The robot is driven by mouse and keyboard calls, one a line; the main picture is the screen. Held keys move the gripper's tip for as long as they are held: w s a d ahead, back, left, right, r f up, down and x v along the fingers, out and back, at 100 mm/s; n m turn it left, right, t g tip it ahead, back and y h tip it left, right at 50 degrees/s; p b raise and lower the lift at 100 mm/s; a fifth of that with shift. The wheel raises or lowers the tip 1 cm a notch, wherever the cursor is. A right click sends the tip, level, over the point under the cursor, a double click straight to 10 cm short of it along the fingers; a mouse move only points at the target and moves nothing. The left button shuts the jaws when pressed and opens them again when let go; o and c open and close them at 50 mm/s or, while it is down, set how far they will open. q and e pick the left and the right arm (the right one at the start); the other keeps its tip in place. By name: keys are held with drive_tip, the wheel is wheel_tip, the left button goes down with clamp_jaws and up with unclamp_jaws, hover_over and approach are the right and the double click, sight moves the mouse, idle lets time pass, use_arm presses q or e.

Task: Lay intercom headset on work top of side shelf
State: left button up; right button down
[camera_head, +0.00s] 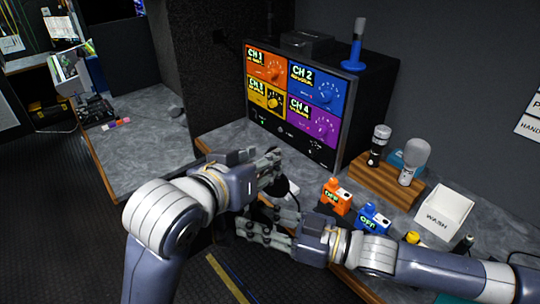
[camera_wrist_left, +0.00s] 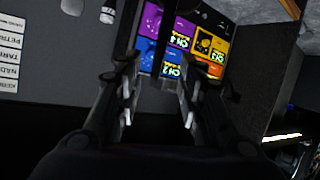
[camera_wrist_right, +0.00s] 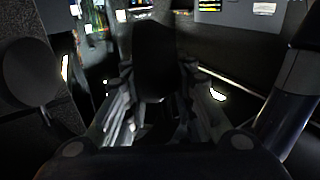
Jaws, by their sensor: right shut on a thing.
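The black intercom headset (camera_head: 284,188) shows only in part between my two grippers in the head view, in front of the desk edge. My right gripper (camera_head: 252,220) is shut on it. In the right wrist view a large dark part of it (camera_wrist_right: 158,62) stands between the fingers. My left gripper (camera_head: 277,168) is just above and beyond the right one. Its fingers are apart in the left wrist view (camera_wrist_left: 158,90), with a dark bar between them that I cannot clearly tell. The grey work top (camera_head: 140,150) at the left looks like the side shelf.
The monitor (camera_head: 295,95) stands on the desk behind my grippers.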

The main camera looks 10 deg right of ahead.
use_arm(q)
drive_tip(key=x, duration=0.6)
clamp_jaws()
use_arm(e)
drive_tip(key=c, duration=1.2)
unclamp_jaws()
drive_tip(key=shift+c, duration=0.2)
